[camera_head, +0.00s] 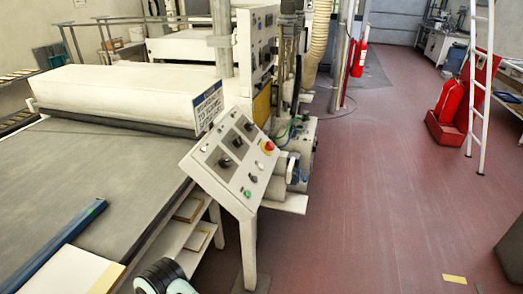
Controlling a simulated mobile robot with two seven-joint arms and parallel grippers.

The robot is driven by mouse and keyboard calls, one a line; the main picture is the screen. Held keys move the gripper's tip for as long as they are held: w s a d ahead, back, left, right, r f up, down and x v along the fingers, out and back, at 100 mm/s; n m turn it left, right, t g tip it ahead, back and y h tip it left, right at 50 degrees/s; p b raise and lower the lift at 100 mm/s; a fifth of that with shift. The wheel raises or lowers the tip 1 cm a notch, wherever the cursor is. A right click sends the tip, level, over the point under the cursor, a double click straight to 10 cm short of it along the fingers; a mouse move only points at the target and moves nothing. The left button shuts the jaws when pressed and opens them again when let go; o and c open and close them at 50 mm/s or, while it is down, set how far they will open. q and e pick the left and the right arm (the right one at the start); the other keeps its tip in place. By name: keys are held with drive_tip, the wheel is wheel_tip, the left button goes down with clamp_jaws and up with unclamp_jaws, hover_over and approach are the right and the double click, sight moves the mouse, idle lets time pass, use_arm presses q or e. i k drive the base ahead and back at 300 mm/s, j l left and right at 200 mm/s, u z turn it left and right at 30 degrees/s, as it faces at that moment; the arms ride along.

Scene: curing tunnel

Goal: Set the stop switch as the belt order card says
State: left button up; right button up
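A sloped white control panel (214,176) stands on a post beside the belt. It carries several black knobs on dark plates. A red mushroom-head stop switch (269,146) on a yellow base sits near its upper right edge. Whether it is pressed in or out cannot be told. A green button (247,194) is lower on the panel. A white card with a blue top band (207,107) stands upright behind the panel, at the end of the white hood; its printed lines are too small to read surely. Neither gripper shows. A white and dark part of my arm is at the bottom edge.
A taller control cabinet (257,50) stands behind the panel. The red floor (370,190) to the right is open, up to a white ladder (480,90) and red extinguisher (449,102).

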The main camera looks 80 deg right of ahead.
sight(250, 126)
drive_tip(key=z, duration=2.6)
drive_tip(key=i+l+u, duration=0.1)
drive_tip(key=u, duration=0.4)
drive_tip(key=i+l+u, duration=0.1)
drive_tip(key=u, duration=0.35)
drive_tip(key=i+l+u, duration=0.1)
drive_tip(key=l+u, duration=0.2)
drive_tip(key=l, duration=0.2)
drive_tip(key=l+u, duration=0.25)
drive_tip(key=l, duration=0.3)
drive_tip(key=i, duration=0.05)
